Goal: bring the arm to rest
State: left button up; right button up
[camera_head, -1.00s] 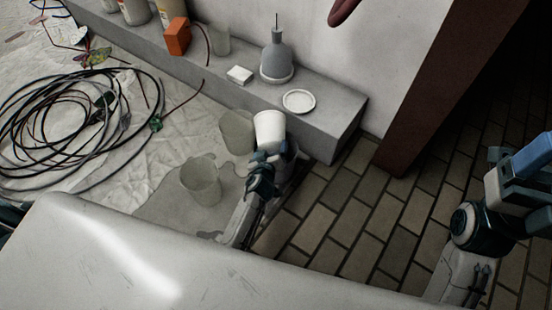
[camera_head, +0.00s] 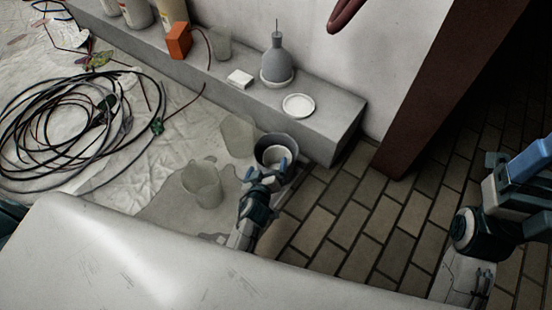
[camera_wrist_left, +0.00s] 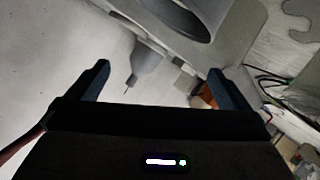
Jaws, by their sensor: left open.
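My left gripper (camera_head: 268,171) is open, with its fingers apart and nothing between them in the left wrist view (camera_wrist_left: 160,85). In the head view it is at the near side of a dark grey pot (camera_head: 266,142) on the floor. A white cup (camera_head: 276,154) sits inside the pot, partly hidden by the gripper. I cannot tell whether the fingers touch the cup or pot. My right gripper (camera_head: 524,170) is at the right edge; its jaw opening is unclear.
A grey ledge (camera_head: 330,120) behind carries a grey flask (camera_head: 277,62), a white dish (camera_head: 298,105) and an orange block (camera_head: 178,40). Coiled cable (camera_head: 60,130) lies left. Brick floor (camera_head: 340,215) at right is clear.

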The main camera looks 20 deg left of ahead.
pick_arm(q)
jog(key=v, duration=0.2)
jog(key=shift+s+r, duration=0.15)
jog(key=shift+s, duration=0.2)
